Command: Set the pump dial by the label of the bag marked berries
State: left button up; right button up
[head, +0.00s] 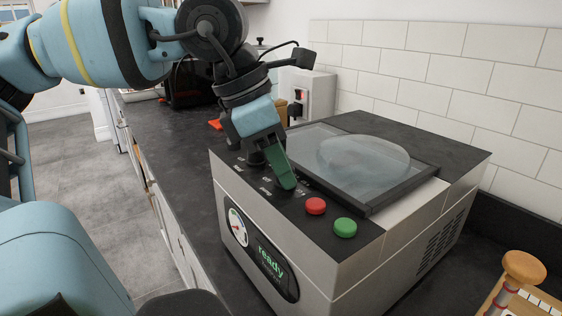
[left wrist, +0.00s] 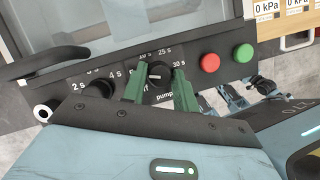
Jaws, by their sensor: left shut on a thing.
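My left gripper (head: 287,174) is shut on the pump dial (left wrist: 158,75), a black knob on the vacuum machine's dark top panel. In the left wrist view the green fingers of the left gripper (left wrist: 159,88) stand on either side of the knob, with a short white mark on it. Labels around it include 25 s and 30 s, with "pump" below; the fingers hide part of the scale. The exact setting is unclear. In the head view the dial is hidden behind the fingers. No bag marked berries shows. My right gripper is not in view.
A second dial (left wrist: 98,88) with 2 s and 4 s marks sits beside it. A red button (head: 316,206) and a green button (head: 345,227) are close by. The display (head: 266,261) reads "ready". The clear lid (head: 357,163) is down. A wooden-knobbed object (head: 524,268) stands at right.

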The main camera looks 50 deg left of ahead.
pick_arm(q)
jog(key=o, duration=1)
jog(key=v, duration=0.7)
jog(key=shift+s+a+r, duration=0.1)
jog(key=shift+r, duration=0.3)
